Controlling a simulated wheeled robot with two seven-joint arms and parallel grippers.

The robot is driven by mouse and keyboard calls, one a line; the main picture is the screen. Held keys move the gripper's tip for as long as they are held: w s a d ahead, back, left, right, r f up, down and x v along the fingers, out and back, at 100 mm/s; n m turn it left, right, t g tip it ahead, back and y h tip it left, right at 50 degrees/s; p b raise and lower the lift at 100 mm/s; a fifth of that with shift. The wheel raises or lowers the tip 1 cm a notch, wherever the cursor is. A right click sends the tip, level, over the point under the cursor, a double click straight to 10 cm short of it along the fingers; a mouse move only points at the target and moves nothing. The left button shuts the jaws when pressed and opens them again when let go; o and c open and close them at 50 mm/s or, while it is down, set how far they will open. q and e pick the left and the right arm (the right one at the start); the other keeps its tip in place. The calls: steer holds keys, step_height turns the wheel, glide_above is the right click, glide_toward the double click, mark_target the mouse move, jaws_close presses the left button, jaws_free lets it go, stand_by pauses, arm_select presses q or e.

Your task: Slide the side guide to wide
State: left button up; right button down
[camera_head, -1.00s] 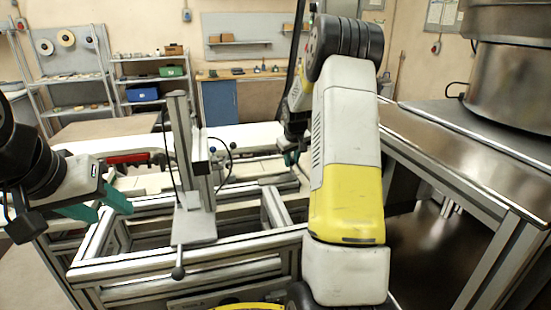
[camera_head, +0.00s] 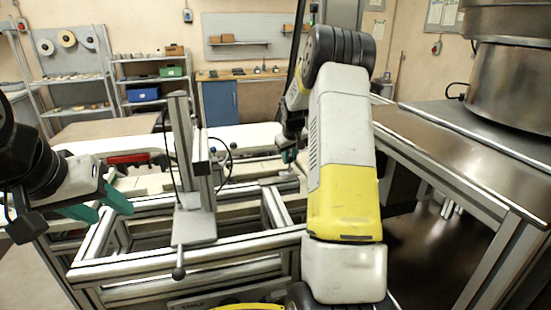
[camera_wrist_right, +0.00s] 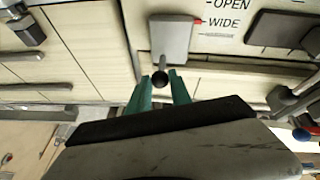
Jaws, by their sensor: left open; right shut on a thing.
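The side guide (camera_wrist_right: 172,38) is a grey plate with a black ball knob (camera_wrist_right: 159,76) on its near end, in the right wrist view. The green fingers of my right gripper (camera_wrist_right: 160,86) are shut on the knob, one on each side. A red pointer at the plate's right edge stands level with the WIDE mark (camera_wrist_right: 223,22); OPEN is printed above it. In the head view my right gripper (camera_head: 289,156) is small and partly hidden behind my own arm. My left gripper (camera_head: 104,207) is open and empty at the left, away from the guide.
A metal post with a plate and ball-ended lever (camera_head: 180,245) stands on the frame (camera_head: 150,268) between my arms. A dark block (camera_wrist_right: 280,29) lies right of the scale. A steel bench (camera_head: 470,150) with a large metal cylinder (camera_head: 510,85) is at the right.

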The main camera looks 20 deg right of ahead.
steer(key=shift+w, duration=0.1)
steer(key=c, duration=1.2)
jaws_free()
steer(key=shift+v, duration=3.85)
